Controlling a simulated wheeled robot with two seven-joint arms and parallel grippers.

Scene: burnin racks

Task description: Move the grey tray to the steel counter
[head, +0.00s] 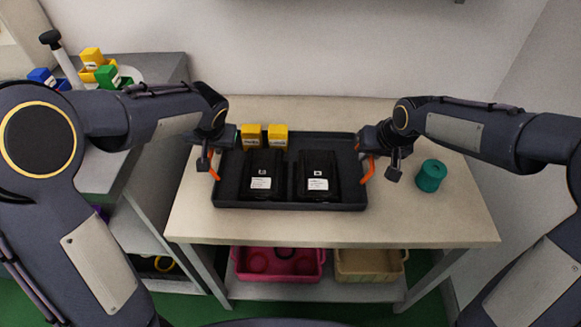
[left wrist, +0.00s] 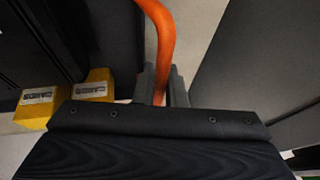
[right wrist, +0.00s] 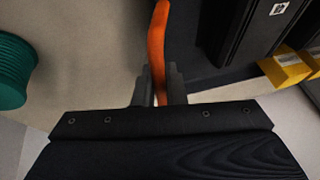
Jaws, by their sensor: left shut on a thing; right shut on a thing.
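The dark grey tray (head: 335,205) is on the light wooden table top, with no clear gap beneath it. It holds two black labelled units (head: 262,175) (head: 318,177) and two yellow boxes (head: 251,134) (head: 277,136) at the back. My left gripper (head: 211,166) is shut on the tray's left orange handle (head: 215,177), also seen in the left wrist view (left wrist: 162,40). My right gripper (head: 370,164) is shut on the right orange handle (head: 366,177), also seen in the right wrist view (right wrist: 157,45). The grey steel counter (head: 158,68) stands at the left, partly hidden by my left arm.
A teal round object (head: 431,175) stands on the table right of the tray. Blue (head: 42,77), yellow (head: 92,58) and green (head: 108,76) items occupy the counter's back. Pink (head: 278,265) and tan (head: 368,265) bins sit under the table. A gap separates table and counter.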

